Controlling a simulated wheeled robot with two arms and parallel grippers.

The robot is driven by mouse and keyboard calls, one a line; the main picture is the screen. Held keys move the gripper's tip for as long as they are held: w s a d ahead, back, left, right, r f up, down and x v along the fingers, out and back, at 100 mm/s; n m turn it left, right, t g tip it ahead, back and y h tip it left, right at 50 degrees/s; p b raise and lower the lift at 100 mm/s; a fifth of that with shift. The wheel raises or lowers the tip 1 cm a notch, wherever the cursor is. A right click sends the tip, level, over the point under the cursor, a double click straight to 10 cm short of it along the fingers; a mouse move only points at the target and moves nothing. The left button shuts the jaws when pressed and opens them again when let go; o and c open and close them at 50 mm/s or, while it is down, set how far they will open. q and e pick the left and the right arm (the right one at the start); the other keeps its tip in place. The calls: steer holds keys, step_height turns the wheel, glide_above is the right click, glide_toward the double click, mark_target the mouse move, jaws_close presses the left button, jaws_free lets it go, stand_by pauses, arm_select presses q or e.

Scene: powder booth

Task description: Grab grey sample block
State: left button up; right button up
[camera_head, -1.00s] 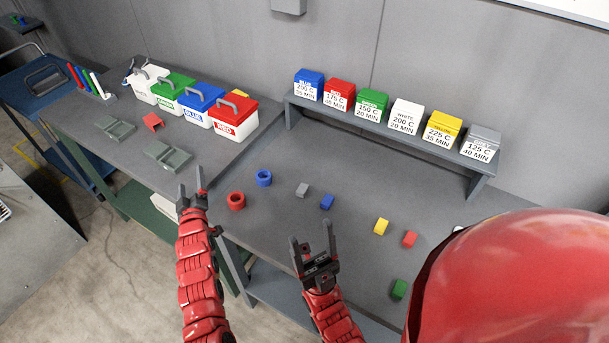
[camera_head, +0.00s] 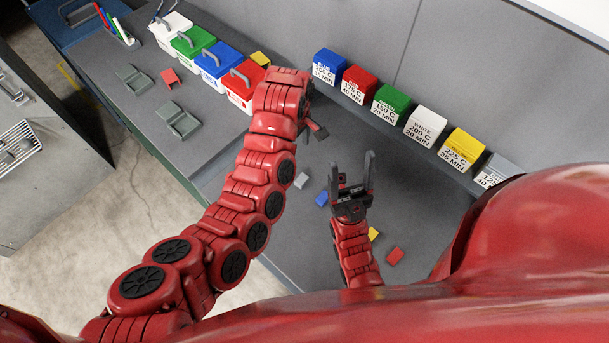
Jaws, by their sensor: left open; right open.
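The grey sample block (camera_head: 301,181) lies on the dark grey table, just left of the blue block (camera_head: 322,199). My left gripper (camera_head: 318,130) is above the table, beyond the grey block and apart from it; its wrist hides most of it, and its jaws are open. My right gripper (camera_head: 353,163) is open and empty, its fingers pointing away from me, to the right of the grey and blue blocks.
A yellow block (camera_head: 373,234), partly hidden by my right arm, and a red block (camera_head: 396,256) lie nearer. A shelf at the back holds labelled boxes, among them a green one (camera_head: 391,101). Lidded bins, such as the red one (camera_head: 243,85), stand on the left bench.

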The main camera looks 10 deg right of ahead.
arm_select(q)
steer(key=b, duration=0.7)
glide_above(300, 178)
steer(key=f, duration=0.9)
steer(key=shift+w+a+f, duration=0.15)
steer(key=shift+a, duration=0.25)
steer(key=shift+f, duration=0.35)
steer(key=shift+d+f, duration=0.1)
steer(key=shift+f, duration=0.55)
steer(key=f, duration=0.4)
steer(key=shift+d+f, duration=0.25)
steer(key=shift+f, duration=0.15)
steer(key=shift+r, duration=0.1)
jaws_close()
steer(key=shift+r, duration=0.1)
